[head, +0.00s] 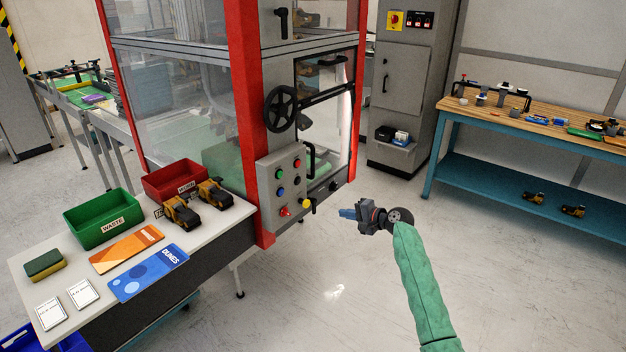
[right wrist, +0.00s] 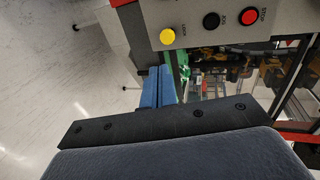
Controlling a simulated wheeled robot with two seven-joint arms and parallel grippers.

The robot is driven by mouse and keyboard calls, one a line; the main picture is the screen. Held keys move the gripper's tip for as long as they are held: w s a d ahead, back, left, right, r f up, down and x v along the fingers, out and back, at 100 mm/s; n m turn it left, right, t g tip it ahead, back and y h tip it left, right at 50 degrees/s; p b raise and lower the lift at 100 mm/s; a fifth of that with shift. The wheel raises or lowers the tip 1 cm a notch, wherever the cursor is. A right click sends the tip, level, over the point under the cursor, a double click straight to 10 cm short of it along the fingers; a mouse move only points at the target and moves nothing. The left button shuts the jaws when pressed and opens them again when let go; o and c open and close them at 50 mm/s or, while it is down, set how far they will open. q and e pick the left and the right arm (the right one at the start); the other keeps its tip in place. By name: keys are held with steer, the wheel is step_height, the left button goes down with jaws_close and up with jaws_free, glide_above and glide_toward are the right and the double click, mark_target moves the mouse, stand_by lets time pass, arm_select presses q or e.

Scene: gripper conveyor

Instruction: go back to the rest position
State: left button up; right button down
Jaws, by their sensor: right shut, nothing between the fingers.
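My right gripper (head: 347,213) is in the middle of the head view, in front of the red-framed machine, over open floor. Its blue fingers are shut with nothing between them. They also show together in the right wrist view (right wrist: 159,87). The fingertips point toward the machine's control panel (head: 283,182) and appear apart from it; the exact gap is hard to tell. My right arm in its green sleeve reaches up from the bottom right. My left gripper is not in either view.
A white table (head: 215,227) at the left holds a green waste bin (head: 103,218), a red bin (head: 176,179), grippers, cards and a sponge. A wooden workbench (head: 545,121) stands at the right. A grey cabinet (head: 405,85) is at the back. Floor between them is clear.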

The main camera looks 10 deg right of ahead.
steer(key=shift+n, duration=0.3)
steer(key=s+a+f+n+g+h, duration=0.2)
steer(key=s+a+f+n+h, duration=0.15)
steer(key=s+f, duration=0.5)
steer(key=s+a+f+n+g+h, duration=0.2)
steer(key=s+f+n, duration=0.2)
steer(key=s+f, duration=0.45)
steer(key=s+a+f+n+g+h, duration=0.1)
steer(key=s+a+f+n+h, duration=0.2)
steer(key=s+f, duration=0.5)
steer(key=s+a+f+g, duration=0.1)
steer(key=s+a+f, duration=0.1)
steer(key=s+f, duration=0.4)
steer(key=s+a+f+n+g, duration=0.1)
steer(key=s+f, duration=0.6)
steer(key=s, duration=1)
steer(key=s+a+f+g, duration=0.3)
steer(key=s+f, duration=0.4)
steer(key=s, duration=0.4)
steer(key=shift+s+a, duration=0.25)
steer(key=shift+a, duration=0.35)
